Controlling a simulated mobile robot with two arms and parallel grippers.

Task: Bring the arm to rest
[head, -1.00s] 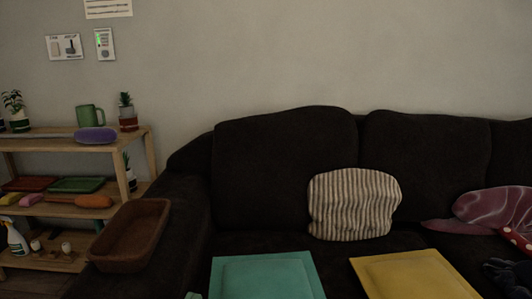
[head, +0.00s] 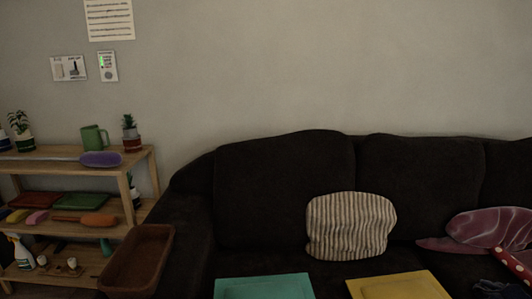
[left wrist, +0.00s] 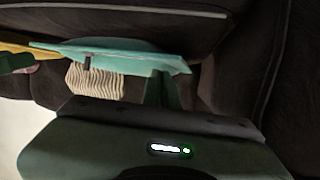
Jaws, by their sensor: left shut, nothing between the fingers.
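In the left wrist view my left gripper (left wrist: 165,90) juts up from its dark body. It is shut and empty, in front of the teal tray (left wrist: 110,58), and I cannot tell whether it touches it. Neither gripper shows in the head view. There the teal tray (head: 264,287) and a yellow tray (head: 398,286) are cut off by the lower edge, in front of the sofa.
A dark sofa (head: 285,190) holds a striped cushion (head: 350,225) and a purple cushion (head: 485,229). A brown basket (head: 138,258) sits by its left arm.

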